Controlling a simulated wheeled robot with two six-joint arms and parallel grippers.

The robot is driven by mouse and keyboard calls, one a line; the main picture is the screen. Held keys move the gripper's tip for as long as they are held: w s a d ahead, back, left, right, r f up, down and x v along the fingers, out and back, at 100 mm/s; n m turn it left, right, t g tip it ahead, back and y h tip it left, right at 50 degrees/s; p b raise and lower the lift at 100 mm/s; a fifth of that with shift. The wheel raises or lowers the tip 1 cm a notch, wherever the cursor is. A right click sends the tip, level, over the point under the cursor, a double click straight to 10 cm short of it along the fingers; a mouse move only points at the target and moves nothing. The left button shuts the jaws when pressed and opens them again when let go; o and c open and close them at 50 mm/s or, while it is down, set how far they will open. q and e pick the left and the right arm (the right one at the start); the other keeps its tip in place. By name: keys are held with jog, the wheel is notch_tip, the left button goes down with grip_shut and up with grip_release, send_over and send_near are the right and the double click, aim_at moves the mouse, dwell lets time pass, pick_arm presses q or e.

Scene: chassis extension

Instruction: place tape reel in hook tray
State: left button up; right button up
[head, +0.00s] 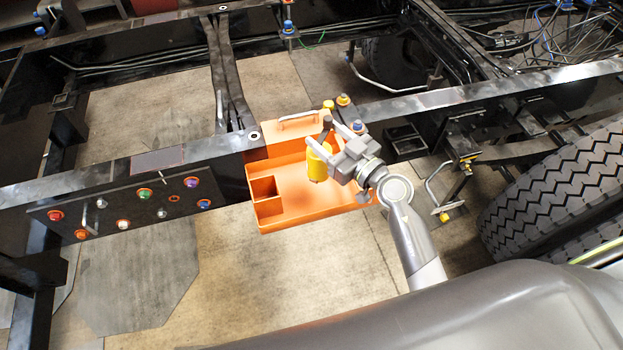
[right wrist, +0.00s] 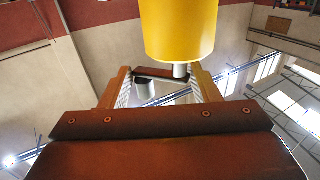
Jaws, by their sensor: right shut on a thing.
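The orange hook tray (head: 315,204) hangs on the near chassis rail, with a small divided compartment at its left end. My right gripper (head: 321,133) is over the tray's right half. It is shut on a yellow cylindrical thing, which I take for the tape reel (head: 317,163). The reel shows above the tray floor; I cannot tell whether it touches it. In the right wrist view the yellow reel (right wrist: 180,28) hangs in from the top, with a short silver stub, just past the fingertips (right wrist: 160,85). The exact grip is partly hidden. My left gripper is not in view.
The black chassis rail (head: 470,95) runs across behind the tray. A plate with several coloured bolts (head: 128,205) is on the rail to the left. A large tyre (head: 560,190) stands at the right. The tray's front middle floor looks clear.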

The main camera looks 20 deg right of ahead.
jog(key=shift+w+a+r+m+h+p, duration=0.3)
jog(key=shift+w+a+h+p, duration=0.1)
jog(key=shift+w+a, duration=0.35)
jog(key=shift+a+f, duration=0.15)
jog(key=shift+f, duration=0.2)
notch_tip(320, 180, down, 10)
jog(key=b, duration=0.7)
jog(key=shift+r, duration=0.15)
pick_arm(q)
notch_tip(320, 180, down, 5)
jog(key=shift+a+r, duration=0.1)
pick_arm(e)
jog(key=shift+r, duration=0.1)
jog(key=o, duration=1.1)
jog(key=shift+c, duration=0.2)
